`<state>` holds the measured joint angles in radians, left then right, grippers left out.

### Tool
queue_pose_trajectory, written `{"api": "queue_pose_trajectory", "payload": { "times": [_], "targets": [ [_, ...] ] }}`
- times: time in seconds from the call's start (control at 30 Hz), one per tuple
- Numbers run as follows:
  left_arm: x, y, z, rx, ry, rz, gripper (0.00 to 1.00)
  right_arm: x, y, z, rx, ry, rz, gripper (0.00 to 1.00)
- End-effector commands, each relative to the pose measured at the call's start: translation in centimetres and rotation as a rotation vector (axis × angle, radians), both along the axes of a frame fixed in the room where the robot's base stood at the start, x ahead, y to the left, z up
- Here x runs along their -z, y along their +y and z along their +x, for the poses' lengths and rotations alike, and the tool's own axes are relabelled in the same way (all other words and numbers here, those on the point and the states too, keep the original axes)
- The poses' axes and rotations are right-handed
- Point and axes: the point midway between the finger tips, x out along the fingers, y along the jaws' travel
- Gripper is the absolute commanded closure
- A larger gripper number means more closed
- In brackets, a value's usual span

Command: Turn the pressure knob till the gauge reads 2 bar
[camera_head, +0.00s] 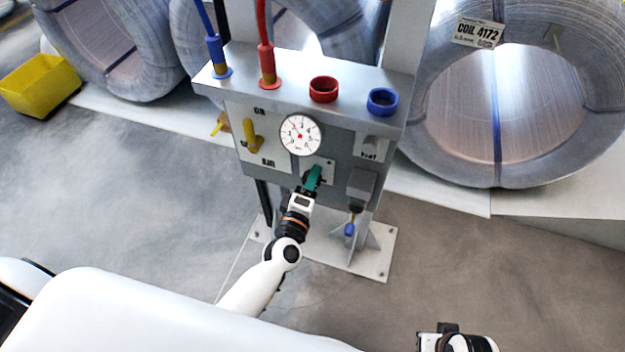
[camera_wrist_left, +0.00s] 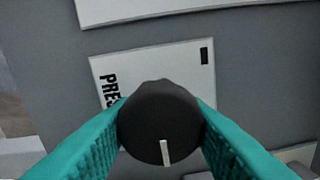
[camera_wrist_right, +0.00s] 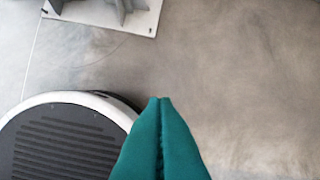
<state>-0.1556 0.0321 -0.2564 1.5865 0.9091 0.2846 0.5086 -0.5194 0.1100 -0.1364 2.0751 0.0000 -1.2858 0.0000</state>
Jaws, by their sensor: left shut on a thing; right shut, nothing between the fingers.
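The pressure knob (camera_wrist_left: 158,118) is round and black with a white pointer mark, seen in the left wrist view between the teal fingers. My left gripper (camera_head: 314,178) is shut on it at the front of the grey panel. A white label plate (camera_wrist_left: 190,65) with partly hidden lettering lies behind the knob. The round white gauge (camera_head: 300,135) sits above the knob in the head view; its scale is too small to read surely. My right gripper (camera_wrist_right: 160,103) is shut and empty above the floor, away from the panel.
The grey panel (camera_head: 230,125) carries a yellow lever (camera_head: 251,136), a red ring (camera_head: 323,89) and a blue ring (camera_head: 382,101). Red and blue hoses rise from its top. Large wire coils (camera_head: 520,150) stand behind. A yellow bin (camera_head: 40,85) is at far left. The floor in front is clear.

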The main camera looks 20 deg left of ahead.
Motion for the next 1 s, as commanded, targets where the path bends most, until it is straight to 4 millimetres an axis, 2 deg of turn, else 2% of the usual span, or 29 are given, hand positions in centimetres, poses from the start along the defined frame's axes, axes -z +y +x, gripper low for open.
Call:
{"api": "queue_pose_trajectory", "payload": {
  "times": [0.07,0.1,0.23,0.5,0.63,0.77,1.0],
  "targets": [
    [0.1,0.0,0.0,0.001,0.002,0.001,0.83,0.0,0.0,0.0,0.000,0.000,0.000,1.00],
    [0.1,0.0,0.0,0.001,0.002,0.001,0.59,0.0,0.0,0.0,0.000,0.000,0.000,1.00],
    [0.1,0.0,0.0,0.001,0.001,0.001,0.39,0.0,0.0,0.0,0.000,-0.001,0.000,1.00],
    [0.0,0.0,-0.1,0.000,0.001,0.002,0.39,0.0,0.0,0.0,0.000,-0.003,0.001,1.00],
    [0.1,0.0,-1.0,0.000,0.002,0.002,0.39,-0.1,0.0,0.1,-0.001,-0.006,0.001,1.00],
    [0.2,0.1,-3.2,0.001,0.005,0.003,0.39,0.3,0.0,0.0,-0.001,-0.004,0.000,1.00],
    [0.4,0.3,-8.4,0.001,0.004,0.004,0.39,2.1,0.1,-0.3,-0.006,0.012,-0.001,1.00]
  ]
}}
